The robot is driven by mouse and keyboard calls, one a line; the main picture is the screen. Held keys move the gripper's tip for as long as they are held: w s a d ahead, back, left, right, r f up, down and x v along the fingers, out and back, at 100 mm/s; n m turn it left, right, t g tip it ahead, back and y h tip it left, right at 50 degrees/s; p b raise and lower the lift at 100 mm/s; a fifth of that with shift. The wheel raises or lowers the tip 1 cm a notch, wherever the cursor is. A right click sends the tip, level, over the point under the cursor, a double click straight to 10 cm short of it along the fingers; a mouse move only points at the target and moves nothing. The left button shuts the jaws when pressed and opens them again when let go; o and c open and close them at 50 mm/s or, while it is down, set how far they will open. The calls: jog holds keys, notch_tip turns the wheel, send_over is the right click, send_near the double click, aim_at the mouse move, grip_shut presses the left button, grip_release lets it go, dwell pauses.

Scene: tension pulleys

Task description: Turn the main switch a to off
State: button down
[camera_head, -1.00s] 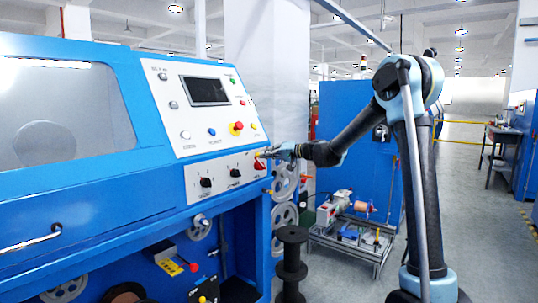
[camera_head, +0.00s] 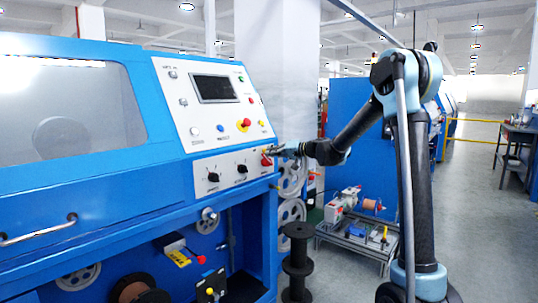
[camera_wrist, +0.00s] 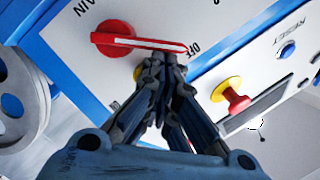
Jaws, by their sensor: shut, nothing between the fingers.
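The main switch (camera_head: 266,161) is a red rotary knob at the right end of the lower white strip on the blue machine. In the wrist view the main switch (camera_wrist: 113,38) has a long red handle with a white line, its far end near the "OFF" lettering. My gripper (camera_head: 279,149) is at the switch, coming from the right. In the wrist view my gripper (camera_wrist: 164,62) is shut and empty, its fingertips right beside the handle's side. I cannot tell whether they touch it. The fingers hide part of the panel below the handle.
A red emergency button (camera_wrist: 236,103) on a yellow base and a blue reset button (camera_wrist: 287,50) lie to the right in the wrist view. Two black knobs (camera_head: 213,177) (camera_head: 241,169) sit left of the switch. A dark spool (camera_head: 298,262) stands below my arm.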

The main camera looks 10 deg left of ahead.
jog(key=shift+s+a, duration=0.2)
jog(key=shift+s, duration=0.05)
jog(key=d+r, duration=0.4)
jog(key=d, duration=0.7)
jog(key=s+d+f+m+g+h, duration=0.1)
jog(key=s+d+f+h, duration=0.4)
jog(key=s+d+f, duration=0.4)
jog(key=s+d+f+m+h, duration=0.2)
jog(key=s+d+f+h, duration=0.3)
jog(key=s, duration=1.5)
jog(key=s+d+f+m+g+h, duration=0.1)
jog(key=s+d+f+h, duration=0.4)
jog(key=s+d+f, duration=0.9)
jog(key=d, duration=0.7)
jog(key=shift+s+d+f+m+g, duration=0.25)
jog(key=shift+s+m+g, duration=0.05)
jog(key=shift+a, duration=0.1)
